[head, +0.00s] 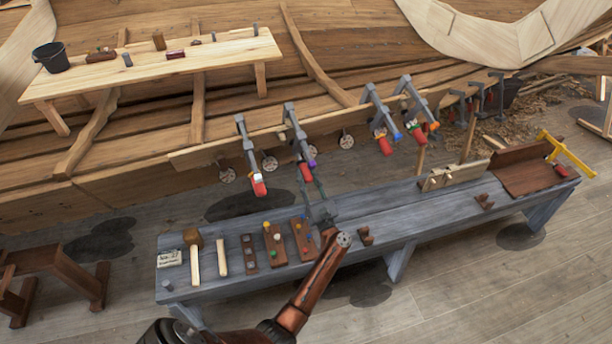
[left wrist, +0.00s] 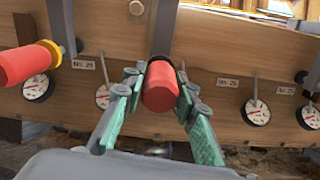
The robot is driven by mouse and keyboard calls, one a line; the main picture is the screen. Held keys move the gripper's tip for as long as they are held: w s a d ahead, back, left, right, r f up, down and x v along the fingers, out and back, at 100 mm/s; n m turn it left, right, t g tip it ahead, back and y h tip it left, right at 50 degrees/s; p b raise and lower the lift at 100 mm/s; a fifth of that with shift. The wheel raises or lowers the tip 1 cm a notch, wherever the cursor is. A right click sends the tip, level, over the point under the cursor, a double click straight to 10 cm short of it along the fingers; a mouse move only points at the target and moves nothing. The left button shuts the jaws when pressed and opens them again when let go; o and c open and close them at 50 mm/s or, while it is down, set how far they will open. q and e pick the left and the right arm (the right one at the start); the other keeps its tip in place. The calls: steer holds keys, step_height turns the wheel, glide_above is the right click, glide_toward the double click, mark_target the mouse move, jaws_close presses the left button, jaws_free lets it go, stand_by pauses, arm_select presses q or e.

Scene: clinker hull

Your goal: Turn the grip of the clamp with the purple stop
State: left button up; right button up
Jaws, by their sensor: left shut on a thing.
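The clamp with the purple stop (head: 294,128) hangs on the edge of the hull's plank, second from the left in the head view. Its purple stop (head: 312,163) sits just above its red grip (head: 305,173). In the left wrist view the red grip (left wrist: 160,88) points towards me, with a dark ring behind it. My left gripper (head: 311,187) comes up from below and is shut on the red grip. In the left wrist view its green-padded fingers (left wrist: 160,80) lie on both sides of the grip. My right gripper is not in view.
A neighbouring clamp (head: 246,147) hangs to the left, its red grip (left wrist: 22,65) close by. Two more clamps (head: 378,112) hang to the right. Round dials (left wrist: 257,111) line the plank. Below, a grey bench (head: 350,212) carries mallets (head: 194,258) and peg blocks.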

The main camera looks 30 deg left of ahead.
arm_select(q)
steer(key=m, duration=0.3)
steer(key=shift+m+p, duration=0.3)
steer(key=shift+m, duration=0.1)
steer(key=m+p, duration=0.1)
steer(key=m, duration=0.3)
steer(key=shift+m, duration=0.3)
steer(key=m+p, duration=0.1)
steer(key=m, duration=0.2)
steer(key=shift+d+m, duration=0.1)
steer(key=shift+m, duration=0.2)
steer(key=m+p, duration=0.1)
steer(key=m, duration=0.3)
steer(key=shift+f+m, duration=0.1)
steer(key=shift+m, duration=0.2)
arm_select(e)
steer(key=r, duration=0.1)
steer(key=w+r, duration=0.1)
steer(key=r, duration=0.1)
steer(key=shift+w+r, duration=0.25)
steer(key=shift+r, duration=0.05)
arm_select(q)
steer(key=o, duration=1.2)
steer(key=shift+c, duration=0.2)
